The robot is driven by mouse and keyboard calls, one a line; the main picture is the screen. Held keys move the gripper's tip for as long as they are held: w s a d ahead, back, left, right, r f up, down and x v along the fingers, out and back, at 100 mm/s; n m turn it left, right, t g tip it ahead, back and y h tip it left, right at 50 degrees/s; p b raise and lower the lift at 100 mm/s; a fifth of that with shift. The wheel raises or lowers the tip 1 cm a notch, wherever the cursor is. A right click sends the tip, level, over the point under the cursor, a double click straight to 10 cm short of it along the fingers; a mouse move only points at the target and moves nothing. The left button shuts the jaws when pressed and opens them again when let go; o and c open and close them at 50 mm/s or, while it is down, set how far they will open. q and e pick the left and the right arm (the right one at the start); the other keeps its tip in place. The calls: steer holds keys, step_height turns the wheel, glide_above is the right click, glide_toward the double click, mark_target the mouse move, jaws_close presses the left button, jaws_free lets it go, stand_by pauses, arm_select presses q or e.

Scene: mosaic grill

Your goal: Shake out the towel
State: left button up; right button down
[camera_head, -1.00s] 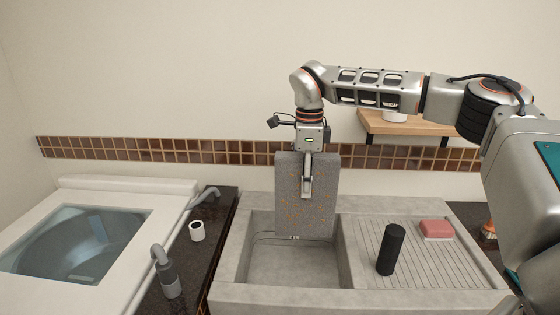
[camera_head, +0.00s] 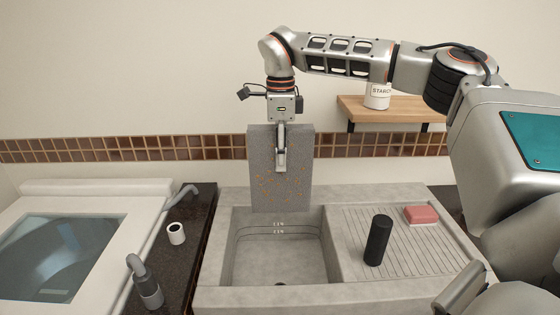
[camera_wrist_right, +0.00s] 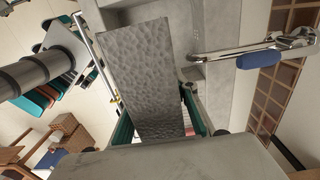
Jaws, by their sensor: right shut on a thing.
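The towel (camera_head: 262,185) is a flat grey sheet with orange specks on its lower part. It hangs upright below my right gripper (camera_head: 280,165), at the back of the sink basin, its lower edge near the basin's back rim. My right gripper is shut on the towel's upper middle part, with one finger showing on its front face. In the right wrist view a dimpled grey panel (camera_wrist_right: 140,75), which looks like the towel, stretches away from the camera; the fingertips are hard to make out there. My left gripper is not in view.
The grey stone sink (camera_head: 335,295) has a ribbed drainboard at right, with a black cylinder (camera_head: 378,240) and a pink block (camera_head: 421,214). A wooden shelf (camera_head: 395,112) holds a white canister (camera_head: 377,96). At left are a white cup (camera_head: 176,233) and a glass-topped basin (camera_head: 60,255).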

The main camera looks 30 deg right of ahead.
steer(key=f, duration=0.3)
steer(key=shift+s+a+f, duration=0.15)
steer(key=shift+s+a, duration=0.1)
steer(key=shift+a, duration=0.1)
stand_by(0.3)
steer(key=shift+d+f, duration=0.1)
